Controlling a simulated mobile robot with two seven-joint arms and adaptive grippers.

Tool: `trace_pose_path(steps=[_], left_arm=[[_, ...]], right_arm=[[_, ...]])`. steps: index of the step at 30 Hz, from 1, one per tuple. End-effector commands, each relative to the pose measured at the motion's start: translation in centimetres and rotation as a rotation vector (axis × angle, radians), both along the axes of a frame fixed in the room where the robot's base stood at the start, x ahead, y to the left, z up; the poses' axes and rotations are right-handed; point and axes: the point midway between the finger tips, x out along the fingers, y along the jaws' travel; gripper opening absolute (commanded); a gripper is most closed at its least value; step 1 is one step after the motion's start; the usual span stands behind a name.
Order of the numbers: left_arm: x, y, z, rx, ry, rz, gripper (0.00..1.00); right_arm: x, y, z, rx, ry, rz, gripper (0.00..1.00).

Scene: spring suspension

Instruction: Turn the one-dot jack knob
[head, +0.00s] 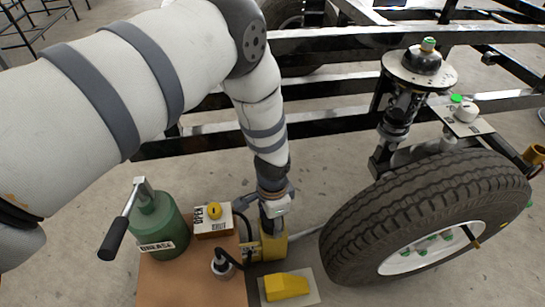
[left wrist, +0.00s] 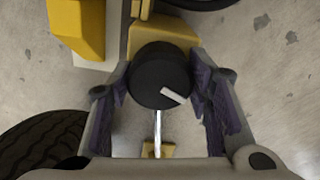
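My left gripper (head: 272,218) points down over a yellow jack body (head: 274,245) on the floor beside the tyre. In the left wrist view, a round black knob (left wrist: 152,72) with a white bar mark sits between the fingers of the left gripper (left wrist: 160,80). The finger pads meet the knob on both sides, and the gripper appears shut on it. The white bar points to the lower right. No dot shows on the knob, so I cannot confirm its marking. In the head view the gripper largely hides the knob. My right gripper is not in view.
A large tyre (head: 365,215) stands close right of the jack. A yellow wedge (head: 287,286) lies in front. Black frame rails (head: 330,118) run behind.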

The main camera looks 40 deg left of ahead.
Motion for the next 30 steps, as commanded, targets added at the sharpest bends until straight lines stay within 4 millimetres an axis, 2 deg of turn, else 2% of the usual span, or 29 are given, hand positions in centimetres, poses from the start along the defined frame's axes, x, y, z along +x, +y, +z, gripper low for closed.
trace_pose_path(steps=[8,14,30], left_arm=[[0.0,0.0,0.0,0.0,0.0,0.012,0.18],[0.0,0.0,0.1,0.001,-0.001,0.086,0.18],[0.0,0.0,0.1,0.001,-0.001,0.562,0.18]], right_arm=[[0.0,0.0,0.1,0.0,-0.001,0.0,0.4],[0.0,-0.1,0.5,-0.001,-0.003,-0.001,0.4],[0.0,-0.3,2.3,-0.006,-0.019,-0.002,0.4]])
